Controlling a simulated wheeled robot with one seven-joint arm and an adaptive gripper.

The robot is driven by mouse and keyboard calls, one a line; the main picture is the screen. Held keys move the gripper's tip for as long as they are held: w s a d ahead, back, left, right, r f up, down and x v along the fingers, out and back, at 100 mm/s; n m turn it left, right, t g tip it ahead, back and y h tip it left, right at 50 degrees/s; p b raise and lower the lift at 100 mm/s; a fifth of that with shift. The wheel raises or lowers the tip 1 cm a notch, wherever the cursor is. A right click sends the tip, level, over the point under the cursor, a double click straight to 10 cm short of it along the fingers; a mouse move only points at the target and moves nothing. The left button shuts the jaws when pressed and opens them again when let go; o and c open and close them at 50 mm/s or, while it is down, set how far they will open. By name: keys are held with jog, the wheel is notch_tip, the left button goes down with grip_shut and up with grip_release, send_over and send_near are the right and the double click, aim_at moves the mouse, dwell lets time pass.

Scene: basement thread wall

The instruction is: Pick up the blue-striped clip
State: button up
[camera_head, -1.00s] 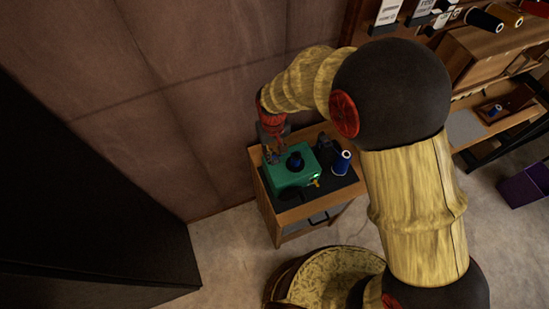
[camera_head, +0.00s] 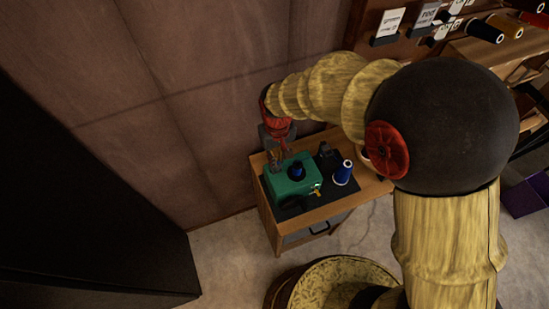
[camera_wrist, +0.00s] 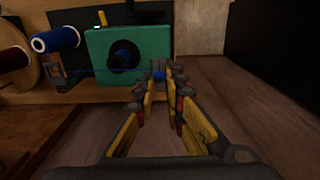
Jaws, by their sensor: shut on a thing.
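The blue-striped clip (camera_wrist: 159,75) shows in the wrist view as a small grey and blue piece between my fingertips. My gripper (camera_wrist: 158,80) is shut on it, and the fingertips partly hide it. In the head view my gripper (camera_head: 277,156) points down at the back left edge of the green machine (camera_head: 291,178), close to the wall. The clip is too small to make out there. In the wrist view the green machine (camera_wrist: 105,50) lies just left of the fingertips. I cannot tell whether the clip touches it.
The machine stands on a dark mat on a small wooden cabinet (camera_head: 270,226). A blue thread spool (camera_head: 343,173) stands right of it. The brown wall (camera_head: 215,120) is close behind my gripper. A round patterned seat (camera_head: 335,278) is in front. Racked spools (camera_head: 484,32) are at upper right.

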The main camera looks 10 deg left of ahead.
jog(key=s+d+r, duration=0.6)
jog(key=s+r, duration=0.1)
jog(key=s, duration=0.3)
jog(key=shift+s+r, duration=0.25)
jog(key=shift+r, duration=0.05)
jog(key=shift+f, duration=0.1)
